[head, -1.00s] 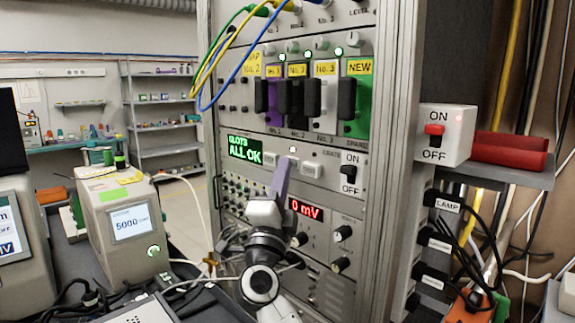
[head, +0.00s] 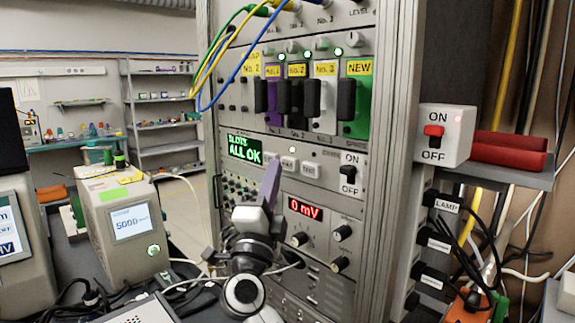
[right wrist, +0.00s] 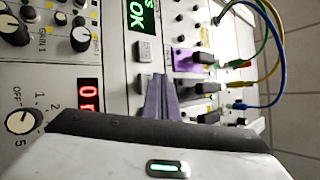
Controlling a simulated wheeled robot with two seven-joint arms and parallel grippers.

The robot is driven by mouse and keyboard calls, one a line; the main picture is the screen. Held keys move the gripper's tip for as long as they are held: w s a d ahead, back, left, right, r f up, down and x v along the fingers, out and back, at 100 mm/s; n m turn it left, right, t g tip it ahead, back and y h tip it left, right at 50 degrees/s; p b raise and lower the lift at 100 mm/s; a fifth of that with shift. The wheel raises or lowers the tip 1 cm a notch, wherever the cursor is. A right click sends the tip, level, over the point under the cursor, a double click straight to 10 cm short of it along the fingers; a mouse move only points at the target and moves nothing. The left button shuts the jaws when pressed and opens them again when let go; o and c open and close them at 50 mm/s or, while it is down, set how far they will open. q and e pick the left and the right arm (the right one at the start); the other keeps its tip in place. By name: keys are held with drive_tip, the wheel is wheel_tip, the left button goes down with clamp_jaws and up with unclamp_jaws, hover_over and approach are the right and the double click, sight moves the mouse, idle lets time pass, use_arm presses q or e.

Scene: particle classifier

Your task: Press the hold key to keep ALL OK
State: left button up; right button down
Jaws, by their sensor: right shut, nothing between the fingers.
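The green display (head: 245,149) on the rack panel reads ALL OK; it also shows in part in the right wrist view (right wrist: 141,15). Right of it sit small pale keys, one (head: 289,164) close beside my fingertips and one that seems to read TEST (head: 310,170). In the right wrist view two keys (right wrist: 143,50) show near the fingers, labels unclear. I cannot tell which is the hold key. My right gripper (head: 273,162) is shut and empty, its purple fingers pointing at the key row; it also shows in the right wrist view (right wrist: 160,78). Contact cannot be told.
Above are coloured slot modules (head: 358,100) with black handles and hanging cables (head: 213,70). Right of the keys is an ON/OFF switch (head: 348,174); below is a red 0 mV display (head: 305,209) with knobs. A box with a red switch (head: 434,136) stands right of the rack.

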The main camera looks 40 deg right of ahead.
drive_tip(key=shift+s+a, duration=0.2)
drive_tip(key=shift+a, duration=2.2)
